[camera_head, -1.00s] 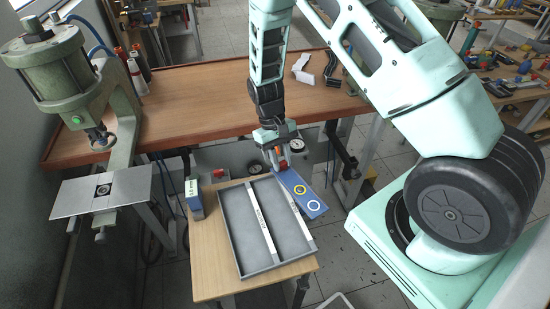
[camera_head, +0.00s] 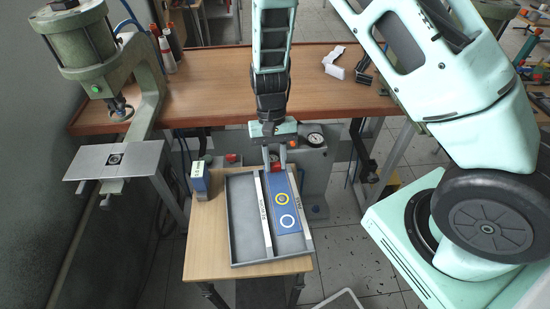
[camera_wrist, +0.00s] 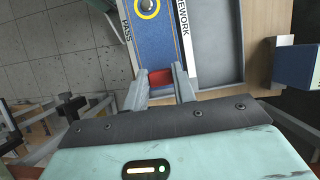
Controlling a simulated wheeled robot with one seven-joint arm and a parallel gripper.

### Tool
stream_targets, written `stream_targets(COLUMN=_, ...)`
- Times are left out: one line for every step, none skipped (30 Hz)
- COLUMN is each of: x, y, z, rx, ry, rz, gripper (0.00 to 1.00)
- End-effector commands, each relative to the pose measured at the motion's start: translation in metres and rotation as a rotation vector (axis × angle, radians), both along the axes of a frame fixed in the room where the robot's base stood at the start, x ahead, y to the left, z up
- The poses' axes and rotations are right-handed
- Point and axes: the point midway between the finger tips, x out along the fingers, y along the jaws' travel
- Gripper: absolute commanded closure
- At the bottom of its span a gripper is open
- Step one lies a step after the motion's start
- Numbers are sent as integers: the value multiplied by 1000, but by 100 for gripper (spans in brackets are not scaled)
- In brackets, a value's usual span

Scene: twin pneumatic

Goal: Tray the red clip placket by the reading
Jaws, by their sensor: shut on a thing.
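The placket (camera_head: 284,208) is a long blue denim strip with a yellow ring and a white ring. My gripper (camera_head: 275,162) is shut on its red clip (camera_wrist: 160,77) at the far end. The strip lies in or just over the right lane of the grey two-lane tray (camera_head: 241,217); I cannot tell whether it touches the floor. In the wrist view, the placket runs between the strip marked PASS (camera_wrist: 127,32) and the divider marked REWORK (camera_wrist: 184,42). The left lane is empty. A blue box (camera_head: 199,184) with a small pale display stands left of the tray; its reading is illegible now.
The tray sits on a small wooden table (camera_head: 203,240). Behind it is a wooden bench (camera_head: 215,90) with a white bracket (camera_head: 334,68). A green press (camera_head: 140,85) with a metal plate stands left. A round dial gauge (camera_head: 315,139) shows beyond the table.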

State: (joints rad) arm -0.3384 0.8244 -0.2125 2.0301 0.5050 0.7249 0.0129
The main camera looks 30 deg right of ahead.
Motion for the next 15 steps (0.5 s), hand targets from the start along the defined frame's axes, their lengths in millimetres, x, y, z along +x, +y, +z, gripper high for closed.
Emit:
stream_targets(x=0, y=0, z=-4, rx=0, ry=0, rz=0, gripper=96)
stream_targets(x=0, y=0, z=-6, rx=0, ry=0, rz=0, gripper=96)
stream_targets(x=0, y=0, z=-8, rx=0, ry=0, rz=0, gripper=96)
stream_targets(x=0, y=0, z=-10, rx=0, ry=0, rz=0, gripper=96)
stream_targets(x=0, y=0, z=-12, rx=0, ry=0, rz=0, gripper=96)
stream_targets(x=0, y=0, z=-16, rx=0, ry=0, rz=0, gripper=96)
stream_targets(x=0, y=0, z=-18, rx=0, ry=0, rz=1, gripper=96)
stream_targets(x=0, y=0, z=-21, rx=0, ry=0, rz=1, gripper=96)
stream_targets(x=0, y=0, z=-25, rx=1, ry=1, rz=1, gripper=96)
stream_targets(x=0, y=0, z=-28, rx=1, ry=1, rz=1, gripper=96)
stream_targets(x=0, y=0, z=-31, rx=1, ry=1, rz=1, gripper=96)
stream_targets(x=0, y=0, z=-34, rx=1, ry=1, rz=1, gripper=96)
stream_targets(x=0, y=0, z=-37, rx=1, ry=1, rz=1, gripper=96)
stream_targets(x=0, y=0, z=-40, rx=0, ry=1, rz=0, gripper=96)
stream_targets(x=0, y=0, z=-43, rx=0, ry=1, rz=0, gripper=96)
